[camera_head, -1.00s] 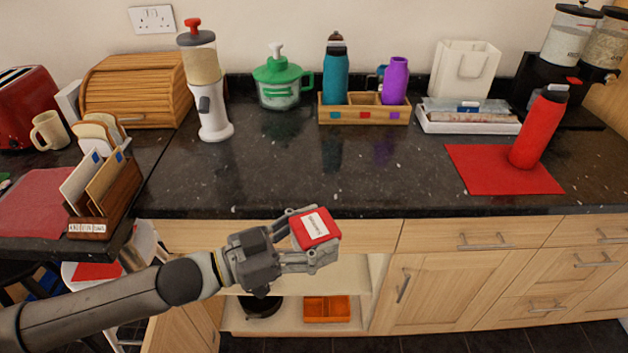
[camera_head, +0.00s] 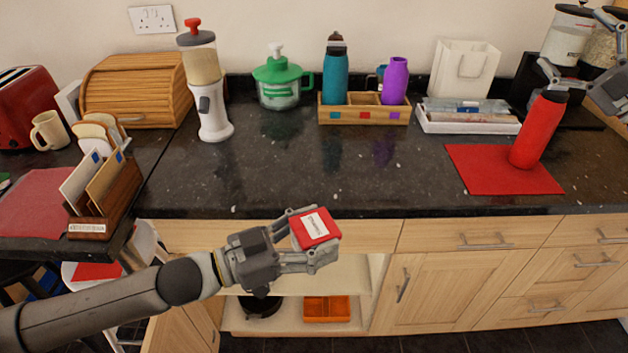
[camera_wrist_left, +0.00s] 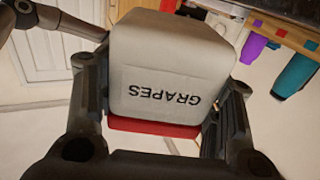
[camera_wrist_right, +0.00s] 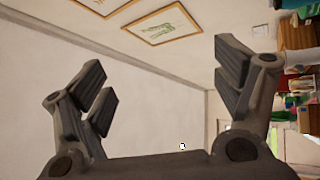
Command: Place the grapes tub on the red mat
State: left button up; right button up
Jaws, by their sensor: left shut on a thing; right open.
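The grapes tub (camera_head: 316,228) has a red lid with a white label. In the left wrist view its pale body (camera_wrist_left: 165,75) reads GRAPES, upside down in the picture. My left gripper (camera_head: 312,240) is shut on the tub and holds it in front of the counter's front edge. The red mat (camera_head: 490,172) lies on the counter at the right, with a red bottle (camera_head: 538,130) standing on its right part. My right gripper (camera_head: 572,80) is at the upper right by the bottle's top; it is open and empty in the right wrist view (camera_wrist_right: 160,85).
A white tray (camera_head: 470,126) and a white bag (camera_head: 464,70) stand behind the mat. A wooden caddy (camera_head: 364,115) holds a teal and a purple bottle. The middle of the dark counter (camera_head: 300,170) is clear. Another red mat (camera_head: 35,200) lies at far left.

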jog(key=s+a+n+g+y, duration=0.3)
jog(key=a+n+g, duration=0.6)
jog(key=a, duration=1.2)
jog(key=n+g+h, duration=0.9)
jog(key=h, duration=0.8)
send_over(314, 225)
jog(key=f, duration=1)
jog(key=a+f, duration=0.1)
jog(key=f, duration=0.3)
jog(key=shift+f, duration=0.4)
jog(key=shift+s+d+f+h, duration=0.1)
jog(key=shift+d+f+h, duration=0.2)
jog(key=shift+d+h, duration=0.15)
jog(key=shift+f, duration=0.25)
notch_tip(314, 225, down, 12)
jog(key=shift+r, duration=0.2)
